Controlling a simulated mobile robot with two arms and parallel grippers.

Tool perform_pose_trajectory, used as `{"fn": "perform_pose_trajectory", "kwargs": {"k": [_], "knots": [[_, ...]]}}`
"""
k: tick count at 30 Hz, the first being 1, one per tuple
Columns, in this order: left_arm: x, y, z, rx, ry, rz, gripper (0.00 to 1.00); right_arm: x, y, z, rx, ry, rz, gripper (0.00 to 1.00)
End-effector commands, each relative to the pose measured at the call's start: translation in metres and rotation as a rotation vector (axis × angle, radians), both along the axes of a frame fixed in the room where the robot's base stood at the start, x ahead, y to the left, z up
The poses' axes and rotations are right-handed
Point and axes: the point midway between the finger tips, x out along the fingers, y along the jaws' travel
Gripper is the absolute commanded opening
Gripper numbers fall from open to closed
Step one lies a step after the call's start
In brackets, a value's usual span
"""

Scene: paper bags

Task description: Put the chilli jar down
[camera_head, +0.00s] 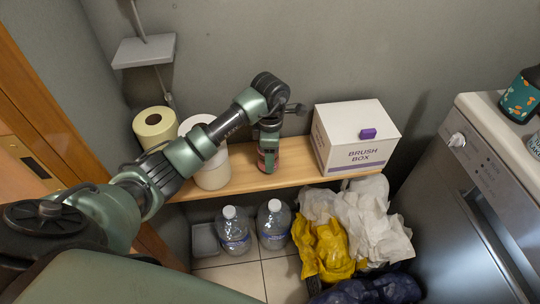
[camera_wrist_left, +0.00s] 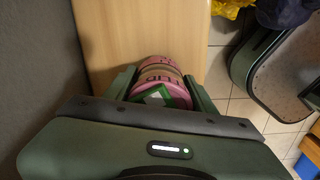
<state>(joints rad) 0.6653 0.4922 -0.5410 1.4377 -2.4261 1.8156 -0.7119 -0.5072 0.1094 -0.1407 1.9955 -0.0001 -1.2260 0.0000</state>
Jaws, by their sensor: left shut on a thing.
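The chilli jar (camera_wrist_left: 161,72), with a pink lettered band and a green-and-white patch, sits between the two fingers of my left gripper (camera_wrist_left: 161,90) in the left wrist view. In the head view my left gripper (camera_head: 268,152) points down at the middle of the wooden shelf (camera_head: 235,180), shut on the jar. Only a small reddish part of the jar (camera_head: 261,161) shows there, mostly hidden by the gripper. The jar is at the shelf top; I cannot tell whether its base touches the wood. My right gripper is not in view.
Paper rolls (camera_head: 211,172) stand left of the jar and a white brush box (camera_head: 354,138) stands right of it. Bare shelf lies between. Below are water bottles (camera_head: 234,231) and white and yellow bags (camera_head: 325,248). A grey appliance (camera_head: 460,200) is at right.

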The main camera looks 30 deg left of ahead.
Motion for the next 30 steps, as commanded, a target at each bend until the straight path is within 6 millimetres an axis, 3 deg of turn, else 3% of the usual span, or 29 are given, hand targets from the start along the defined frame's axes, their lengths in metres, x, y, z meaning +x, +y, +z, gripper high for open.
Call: {"fn": "perform_pose_trajectory", "kwargs": {"k": [8, 9, 10, 23, 30], "knots": [[0.0, 0.0, -0.002, 0.002, -0.001, 0.0, 0.0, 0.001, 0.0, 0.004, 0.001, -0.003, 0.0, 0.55], [0.0, 0.0, -0.002, 0.001, 0.0, 0.0, 0.66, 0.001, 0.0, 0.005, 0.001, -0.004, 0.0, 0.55], [0.0, 0.0, -0.002, 0.001, 0.0, 0.0, 0.75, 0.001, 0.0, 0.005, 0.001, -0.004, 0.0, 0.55], [0.0, 0.0, 0.003, -0.001, 0.0, 0.0, 0.77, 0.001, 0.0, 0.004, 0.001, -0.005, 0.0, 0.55], [0.001, 0.002, 0.05, 0.003, -0.004, -0.001, 0.77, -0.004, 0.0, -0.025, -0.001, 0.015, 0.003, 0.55]]}}
